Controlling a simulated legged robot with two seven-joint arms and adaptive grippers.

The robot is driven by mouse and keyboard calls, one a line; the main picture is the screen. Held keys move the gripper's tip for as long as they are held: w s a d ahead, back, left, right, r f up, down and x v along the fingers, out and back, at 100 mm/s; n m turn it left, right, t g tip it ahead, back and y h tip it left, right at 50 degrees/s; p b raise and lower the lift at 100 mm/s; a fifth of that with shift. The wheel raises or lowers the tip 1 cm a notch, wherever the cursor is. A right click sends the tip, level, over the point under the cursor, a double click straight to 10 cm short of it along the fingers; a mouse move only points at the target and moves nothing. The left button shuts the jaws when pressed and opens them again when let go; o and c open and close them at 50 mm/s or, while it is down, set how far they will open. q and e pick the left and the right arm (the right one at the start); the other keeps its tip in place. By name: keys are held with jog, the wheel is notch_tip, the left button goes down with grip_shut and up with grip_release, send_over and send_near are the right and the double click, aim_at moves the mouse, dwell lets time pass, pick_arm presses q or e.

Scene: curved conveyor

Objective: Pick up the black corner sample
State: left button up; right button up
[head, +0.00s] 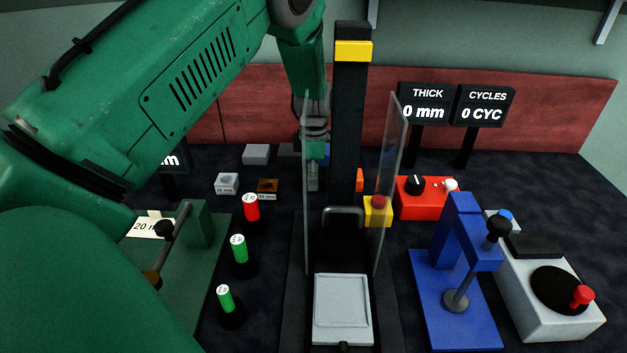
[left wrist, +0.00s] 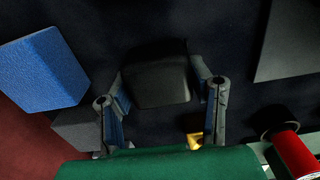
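My left gripper (head: 313,185) hangs down at the back of the table, partly behind a clear panel. In the left wrist view the left gripper (left wrist: 160,88) has its two fingers spread apart. A black block (left wrist: 157,78) with rounded edges, seemingly the black corner sample, lies between the fingers. Whether the fingers touch its sides I cannot tell. I cannot make the block out in the head view, where gripper and panel cover that spot. My right gripper is not in view.
A blue block (left wrist: 42,72) and a grey block (left wrist: 78,130) lie beside the gripper. A white sample (head: 227,184) and a brown-gold sample (head: 267,186) lie to its left. Clear panels (head: 390,180) and a black column (head: 352,120) stand close on its right. A red cylinder (head: 251,207) stands nearer.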

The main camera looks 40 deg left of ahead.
pick_arm(q)
jog(key=shift+d+r, duration=0.15)
jog(key=shift+d, duration=0.05)
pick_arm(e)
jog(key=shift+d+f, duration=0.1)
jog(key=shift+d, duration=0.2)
